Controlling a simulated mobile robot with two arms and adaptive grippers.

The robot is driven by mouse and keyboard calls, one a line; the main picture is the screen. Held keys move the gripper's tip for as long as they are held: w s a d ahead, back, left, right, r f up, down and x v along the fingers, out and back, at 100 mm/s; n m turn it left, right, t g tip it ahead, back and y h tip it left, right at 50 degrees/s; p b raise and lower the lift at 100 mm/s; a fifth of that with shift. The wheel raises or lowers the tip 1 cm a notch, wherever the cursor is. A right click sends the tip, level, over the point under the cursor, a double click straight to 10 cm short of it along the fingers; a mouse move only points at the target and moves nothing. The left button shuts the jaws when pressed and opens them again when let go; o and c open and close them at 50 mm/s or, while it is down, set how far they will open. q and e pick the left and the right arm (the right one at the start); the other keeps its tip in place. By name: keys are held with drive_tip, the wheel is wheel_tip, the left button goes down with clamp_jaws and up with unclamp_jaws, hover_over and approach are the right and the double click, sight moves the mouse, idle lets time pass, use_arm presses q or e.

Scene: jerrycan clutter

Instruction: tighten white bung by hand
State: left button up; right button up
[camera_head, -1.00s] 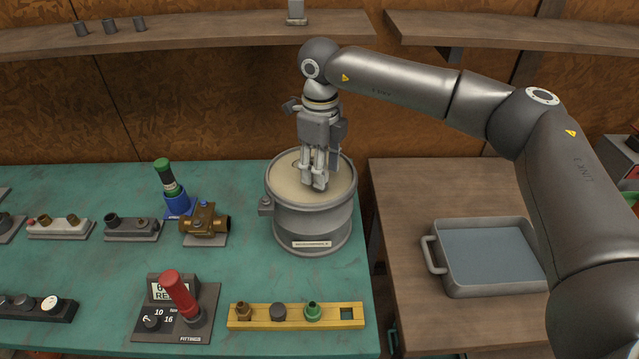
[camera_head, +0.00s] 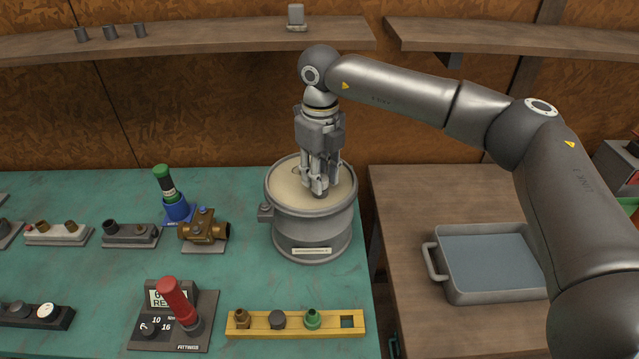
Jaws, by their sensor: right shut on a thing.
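A grey drum (camera_head: 312,228) with a pale cream top (camera_head: 288,185) stands at the right end of the green bench. My right gripper (camera_head: 319,188) points straight down over the drum's top. Its fingers are shut on a small bung low at the lid. The fingers mostly hide the bung, and its white colour cannot be made out. I cannot tell how far it sits in its hole. My left gripper is not in view.
A yellow rack (camera_head: 295,323) in front holds brown, grey and green plugs beside an empty square slot. A red-handled tool (camera_head: 178,298), brass valve (camera_head: 203,227) and green-and-blue tool (camera_head: 170,190) stand left. A grey tray (camera_head: 490,293) sits on the right table.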

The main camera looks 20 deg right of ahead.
drive_tip(key=shift+m, duration=0.7)
drive_tip(key=m+b, duration=0.1)
drive_tip(key=m, duration=0.4)
drive_tip(key=m, duration=0.4)
drive_tip(key=shift+m+b, duration=0.3)
drive_tip(key=shift+m, duration=0.3)
